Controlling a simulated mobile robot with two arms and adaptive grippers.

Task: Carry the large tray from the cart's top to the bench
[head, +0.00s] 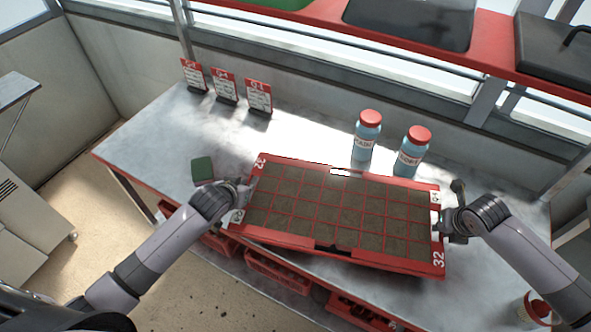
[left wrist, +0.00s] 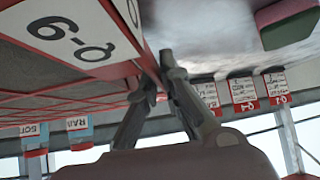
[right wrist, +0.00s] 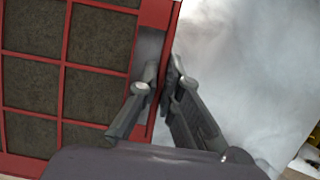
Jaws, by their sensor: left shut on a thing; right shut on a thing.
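The large red tray (head: 340,257) has a grid of cells filled with dark soil. In the head view it is over the front part of the grey bench (head: 150,139), slightly turned. I cannot tell whether it touches the bench top. My left gripper (head: 243,190) is shut on the tray's left rim; the left wrist view shows its fingers (left wrist: 155,80) either side of the rim beside a white label. My right gripper (head: 441,225) is shut on the right rim; the right wrist view shows its fingers (right wrist: 158,85) around the red edge.
Two blue bottles with red caps, one left (head: 366,140) and one right (head: 411,155), stand just behind the tray. Several card signs (head: 224,86) stand at the bench's back. A green sponge-like block (head: 202,168) lies near my left gripper. Red crates (head: 277,270) sit below.

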